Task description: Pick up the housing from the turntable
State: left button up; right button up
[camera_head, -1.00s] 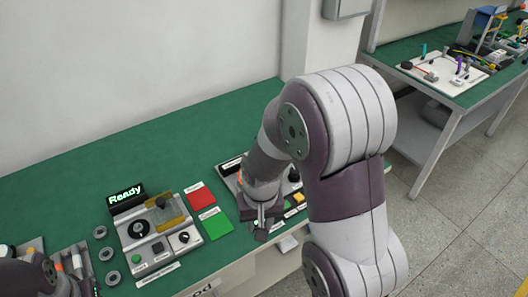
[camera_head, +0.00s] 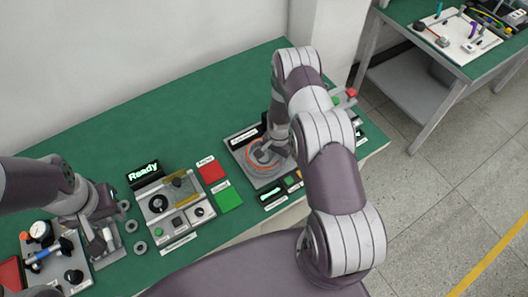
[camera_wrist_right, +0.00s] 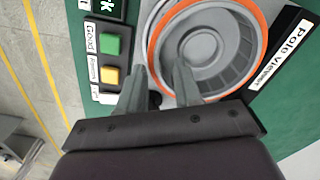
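The housing (camera_wrist_right: 208,48) is a grey round dish with an orange ring around it, on the device labelled Pole Viewer. In the head view the ringed housing (camera_head: 262,156) sits on the right-hand station, partly hidden by my right gripper (camera_head: 270,152). In the right wrist view my right gripper (camera_wrist_right: 160,68) is open, its fingers apart. One finger shows over the dish's inside and the other by the ring's near-left edge; I cannot tell whether they touch. The turntable under the housing is mostly hidden. My left gripper (camera_head: 102,242) is over the left fixture; its opening is unclear.
A control box (camera_head: 172,212) with a "Ready" display (camera_head: 143,170) stands mid-bench. Red (camera_head: 211,171) and green (camera_head: 229,199) pads lie between it and the Pole Viewer. Small grey rings (camera_head: 141,248) lie to its left. The back of the green bench (camera_head: 190,120) is clear.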

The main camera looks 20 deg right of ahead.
jog(key=shift+s+f, duration=0.15)
jog(key=shift+f, duration=0.2)
jog(key=shift+s+a, duration=0.1)
grip_shut()
jog(key=shift+w+r, duration=0.15)
jog(key=shift+w, duration=0.05)
